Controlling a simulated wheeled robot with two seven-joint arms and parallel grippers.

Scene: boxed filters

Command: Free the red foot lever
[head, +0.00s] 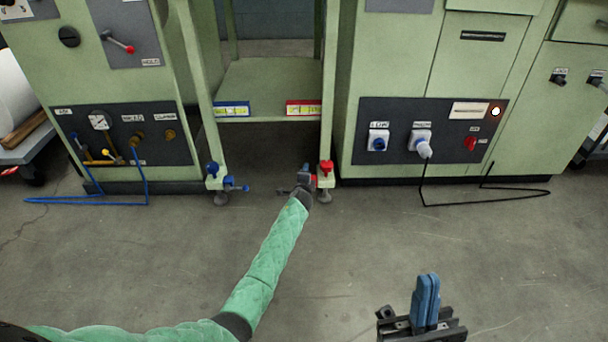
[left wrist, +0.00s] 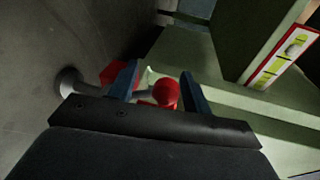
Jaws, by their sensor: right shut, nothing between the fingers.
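The red foot lever (head: 314,181) is at the foot of the right leg of the green middle stand, below a red knob (head: 326,167). My left gripper (head: 304,177) is at this lever, low over the floor, and partly covers it. In the left wrist view the lever's round red end (left wrist: 166,93) shows between the two blue fingers (left wrist: 161,78). The fingers are apart, with a visible gap beside the red end, so the gripper looks open around it. Another red part (left wrist: 112,73) shows behind the left finger. My right gripper (head: 425,300) is shut and empty above the floor.
A blue foot lever (head: 234,185) is on the stand's left leg. Green cabinets with dark control panels (head: 128,135) flank the stand. A blue hose (head: 100,203) and a black cable (head: 480,204) lie on the floor. The concrete floor in front is otherwise clear.

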